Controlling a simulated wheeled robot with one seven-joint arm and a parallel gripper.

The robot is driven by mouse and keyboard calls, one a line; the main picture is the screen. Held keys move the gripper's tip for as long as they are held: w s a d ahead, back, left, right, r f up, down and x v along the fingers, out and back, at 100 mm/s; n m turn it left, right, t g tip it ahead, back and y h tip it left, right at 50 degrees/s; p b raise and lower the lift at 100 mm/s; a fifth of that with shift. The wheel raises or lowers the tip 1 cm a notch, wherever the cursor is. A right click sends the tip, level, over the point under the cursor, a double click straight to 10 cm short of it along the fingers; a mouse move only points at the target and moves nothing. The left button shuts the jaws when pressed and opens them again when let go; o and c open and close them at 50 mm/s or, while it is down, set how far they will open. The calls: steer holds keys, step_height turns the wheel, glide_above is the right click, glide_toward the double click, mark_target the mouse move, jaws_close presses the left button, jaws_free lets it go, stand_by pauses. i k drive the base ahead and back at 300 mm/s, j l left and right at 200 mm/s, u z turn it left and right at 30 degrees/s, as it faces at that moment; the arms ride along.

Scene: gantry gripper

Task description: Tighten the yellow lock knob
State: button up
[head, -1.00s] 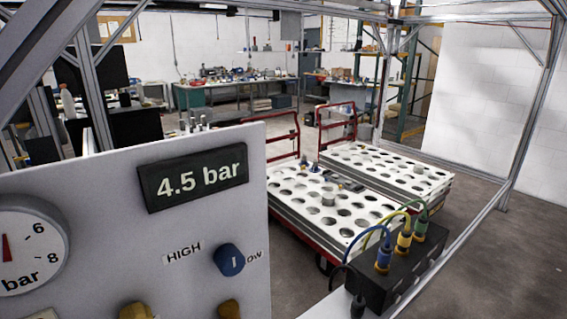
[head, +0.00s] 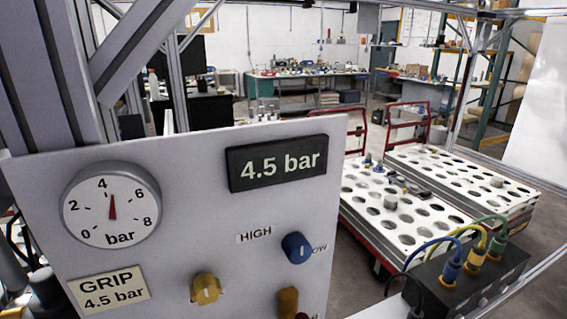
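The yellow lock knob (head: 206,289) sits low on the grey panel (head: 190,200), with a pale mark on its face. How tight it is cannot be told. A blue selector knob (head: 297,248) is above and right of it, between the labels HIGH and LOW, the latter partly covered. A brown-orange part (head: 288,302) at the panel's lower right is cut off by the frame. The round gauge (head: 112,205) has its red needle a little above 4, and the display (head: 277,163) reads 4.5 bar. My gripper is not in view.
A label (head: 110,288) reads GRIP 4.5 bar. A black connector box (head: 470,275) with blue, yellow and green cables is at the lower right. Beyond stand white trays with round holes (head: 410,222) on red carts. Aluminium frame posts (head: 50,80) rise behind the panel.

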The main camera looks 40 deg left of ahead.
mark_target(206, 288)
steer(key=k+u, duration=0.1)
steer(key=u, duration=1.15)
